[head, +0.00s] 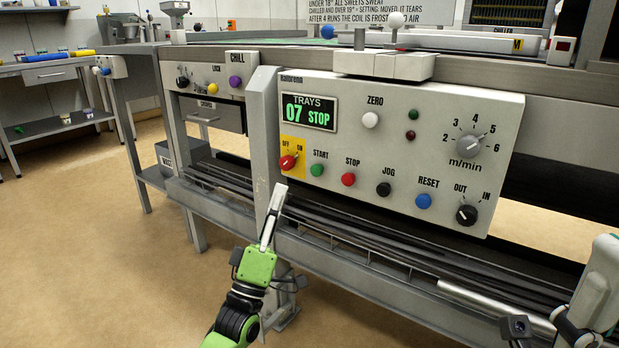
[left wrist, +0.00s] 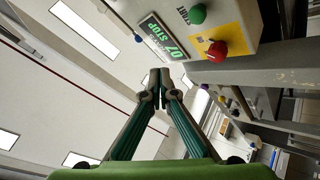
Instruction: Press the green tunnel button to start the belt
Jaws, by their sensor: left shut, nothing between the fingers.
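The green button (head: 317,170), labelled START, sits on the front of a beige control panel (head: 440,110). It lies right of a red OFF/ON knob (head: 288,162) on a yellow plate and left of the red STOP button (head: 348,179). The panel display (head: 309,112) reads TRAYS 07 STOP. My left gripper (head: 279,190) is shut and empty, its tips below and left of the green button, apart from it in the picture. In the left wrist view the shut fingertips (left wrist: 160,79) point toward the panel's side, with the green button (left wrist: 197,14) and red knob (left wrist: 217,51) above them.
Black JOG (head: 383,189) and blue RESET (head: 423,201) buttons and a dark OUT/IN knob (head: 466,215) continue rightward. A steel post (head: 262,130) stands left of the panel. A smaller CHILL panel (head: 208,77) is farther left. Open floor (head: 90,240) lies at left.

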